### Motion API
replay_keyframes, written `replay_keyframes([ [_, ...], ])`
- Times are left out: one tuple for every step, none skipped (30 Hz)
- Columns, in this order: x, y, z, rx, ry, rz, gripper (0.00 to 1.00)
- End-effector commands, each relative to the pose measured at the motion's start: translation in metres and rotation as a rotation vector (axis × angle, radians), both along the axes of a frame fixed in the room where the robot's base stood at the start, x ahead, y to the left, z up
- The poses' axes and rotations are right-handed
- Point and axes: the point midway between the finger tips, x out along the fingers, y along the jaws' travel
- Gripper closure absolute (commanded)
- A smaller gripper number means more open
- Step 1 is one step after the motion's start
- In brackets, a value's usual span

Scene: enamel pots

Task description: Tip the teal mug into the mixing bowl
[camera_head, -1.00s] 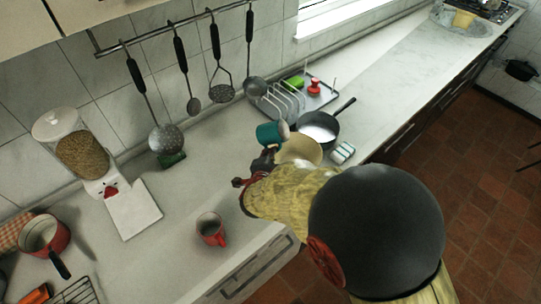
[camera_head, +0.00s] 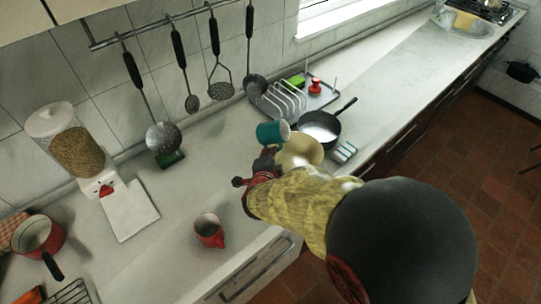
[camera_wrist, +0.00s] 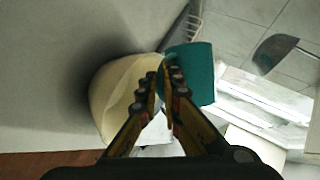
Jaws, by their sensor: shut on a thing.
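The teal mug (camera_head: 270,133) is held by my gripper (camera_head: 264,158), tilted on its side with its mouth toward the right in the head view. It also shows in the wrist view (camera_wrist: 196,75), at the fingertips of my gripper (camera_wrist: 162,82). The cream mixing bowl (camera_head: 300,150) stands on the counter just right of and below the mug in the head view; my arm hides part of its near side. In the wrist view the bowl (camera_wrist: 108,92) lies left of and behind the fingers. I cannot see what the mug or the bowl holds.
A black pan (camera_head: 321,127) with pale contents stands close behind the bowl. A dish rack (camera_head: 285,100) is behind it, and a striped sponge (camera_head: 344,152) lies to its right. A red mug (camera_head: 209,230) stands nearer on the counter (camera_head: 160,255).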

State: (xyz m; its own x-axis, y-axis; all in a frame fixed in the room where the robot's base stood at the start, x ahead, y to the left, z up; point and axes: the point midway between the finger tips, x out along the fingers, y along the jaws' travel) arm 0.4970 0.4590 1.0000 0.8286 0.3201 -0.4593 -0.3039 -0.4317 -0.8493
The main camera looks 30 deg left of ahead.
Motion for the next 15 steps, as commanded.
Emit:
replay_keyframes([
  [0.0004, 0.0003, -0.0002, 0.005, -0.001, 0.0, 1.0],
  [0.0005, 0.0003, -0.0003, 0.007, -0.001, -0.001, 1.0],
  [0.0004, 0.0003, -0.0006, 0.009, 0.0, 0.0, 1.0],
  [0.0004, 0.0003, -0.0008, 0.011, 0.0, 0.0, 1.0],
  [0.0004, 0.0003, -0.0009, 0.013, 0.0, 0.0, 1.0],
  [0.0004, 0.0003, -0.001, 0.015, 0.001, 0.0, 1.0],
  [0.0003, 0.0003, -0.0011, 0.018, 0.001, 0.0, 1.0],
  [0.0003, 0.0004, -0.0011, 0.02, 0.002, 0.0, 1.0],
  [0.0004, 0.0004, -0.0013, 0.022, 0.002, 0.0, 1.0],
  [0.0003, 0.0004, -0.0014, 0.024, 0.003, 0.0, 1.0],
  [0.0003, 0.0004, -0.0014, 0.027, 0.003, 0.001, 1.0],
  [0.0003, 0.0005, -0.0015, 0.03, 0.004, 0.0, 1.0],
  [0.0002, 0.0004, -0.0017, 0.031, 0.005, 0.001, 1.0],
  [0.0002, 0.0005, -0.0019, 0.034, 0.005, 0.001, 1.0],
  [0.0002, 0.0006, -0.002, 0.037, 0.005, 0.001, 1.0],
])
